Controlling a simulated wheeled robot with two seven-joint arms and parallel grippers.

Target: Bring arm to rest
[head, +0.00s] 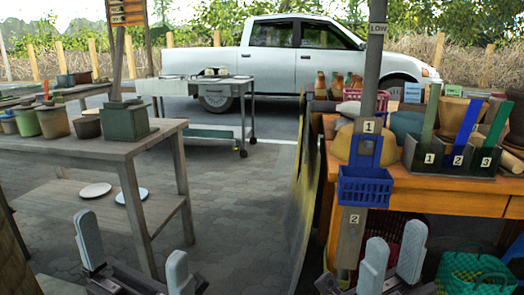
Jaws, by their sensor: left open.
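My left gripper (131,240) is at the bottom left of the head view, with its two pale fingers well apart and nothing between them. It is over the paved floor, in front of the left wooden table. My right gripper (392,250) is at the bottom right, its two pale fingers apart with no object seen between them. It is in front of the orange wooden bench and the post. The lower parts of both grippers are cut off by the picture's bottom edge.
A wooden table (130,147) with pots and a green box (125,120) stands at left. At right, an orange bench (455,203) holds pots and numbered slots; a blue basket (364,188) hangs on a post. A green basket (470,274) is low right. Paving between is clear.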

